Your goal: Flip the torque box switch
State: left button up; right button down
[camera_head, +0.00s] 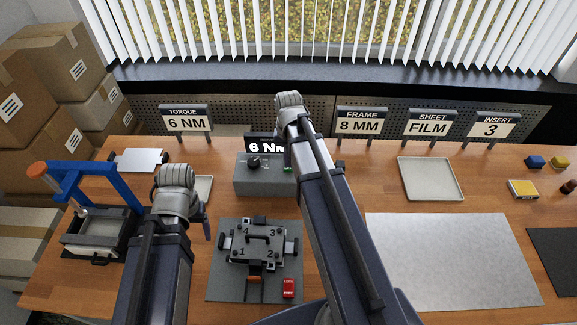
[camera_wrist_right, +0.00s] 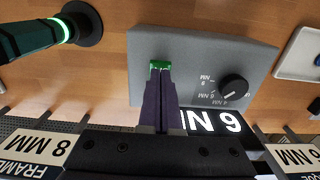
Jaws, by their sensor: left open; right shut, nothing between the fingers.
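The grey torque box (camera_head: 262,185) stands on the table, with a black knob (camera_head: 254,162) and a display reading 6 Nm (camera_head: 264,147). In the right wrist view the box (camera_wrist_right: 190,45) shows its knob (camera_wrist_right: 233,88) with a printed scale and a green switch (camera_wrist_right: 160,65). My right gripper (camera_wrist_right: 160,74) is shut and empty, its fingertips right at the green switch; whether they touch it I cannot tell. In the head view my right arm partly covers the box's right end. My left gripper (camera_head: 205,222) is open and empty, left of the box and nearer me.
A dark fixture (camera_head: 258,240) with numbered spots lies in front of the box. A blue-framed press (camera_head: 95,185) stands at left. Signs (camera_head: 186,123) line the back edge. A grey sheet (camera_head: 450,260) and a pale tray (camera_head: 430,180) lie at right.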

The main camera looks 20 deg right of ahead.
jog(key=shift+f+b, duration=0.65)
jog(key=shift+f, duration=0.05)
jog(key=shift+r, duration=0.15)
notch_tip(320, 180, up, 7)
jog(key=p, duration=0.7)
jog(key=shift+a, duration=0.1)
dwell(0.6)
jog(key=s+a+f+n+b, duration=0.2)
jog(key=s+a+n, duration=0.1)
jog(key=a, duration=0.4)
jog(key=s+a+f+n+b, duration=0.2)
jog(key=s+a+n, duration=0.1)
jog(key=s+a, duration=0.2)
jog(key=s+a+f+n+h+b, duration=0.1)
jog(key=s+a+f+n+b, duration=0.1)
jog(key=a, duration=0.6)
jog(key=s+n, duration=0.1)
jog(key=s, duration=0.1)
jog(key=shift+s+a, duration=0.4)
